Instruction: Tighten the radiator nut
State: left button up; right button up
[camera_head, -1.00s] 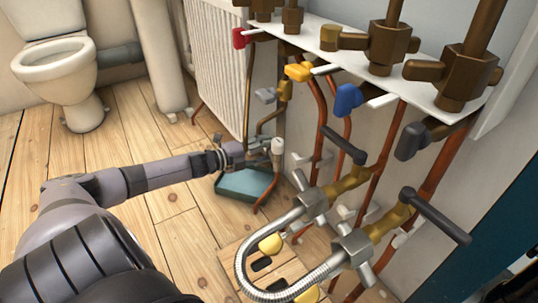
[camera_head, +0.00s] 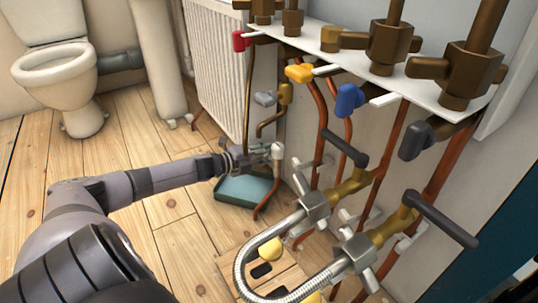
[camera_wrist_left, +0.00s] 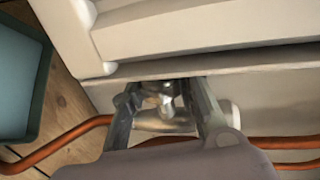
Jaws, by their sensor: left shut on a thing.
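The white radiator (camera_head: 218,65) stands against the wall in the head view. Its lower edge also fills the top of the left wrist view (camera_wrist_left: 220,45). The metal radiator nut (camera_wrist_left: 161,91) sits under that edge, joined to a pale fitting. My left gripper (camera_head: 264,156) is low beside the radiator's bottom corner, next to a white valve head (camera_head: 278,150). In the left wrist view, the gripper's fingers (camera_wrist_left: 163,100) stand on both sides of the nut and are shut on it. The contact faces are partly hidden. My right gripper is not in view.
A teal tray (camera_head: 245,190) lies on the floor below the gripper. Copper pipes (camera_head: 322,110), black levers (camera_head: 440,219) and a braided metal hose (camera_head: 246,250) crowd the right side. A toilet (camera_head: 62,75) stands at back left. The wooden floor (camera_head: 165,225) between is mostly clear.

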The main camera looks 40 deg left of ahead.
pick_arm(q)
grip_shut()
jog(key=shift+f+t, duration=0.2)
jog(key=shift+t, duration=0.2)
jog(key=shift+r+t+h+b, duration=0.15)
jog(key=shift+t+h+b, duration=0.25)
jog(key=shift+t+b, duration=0.3)
jog(key=o, duration=0.6)
grip_release()
jog(key=shift+o, duration=0.2)
jog(key=v, duration=1.2)
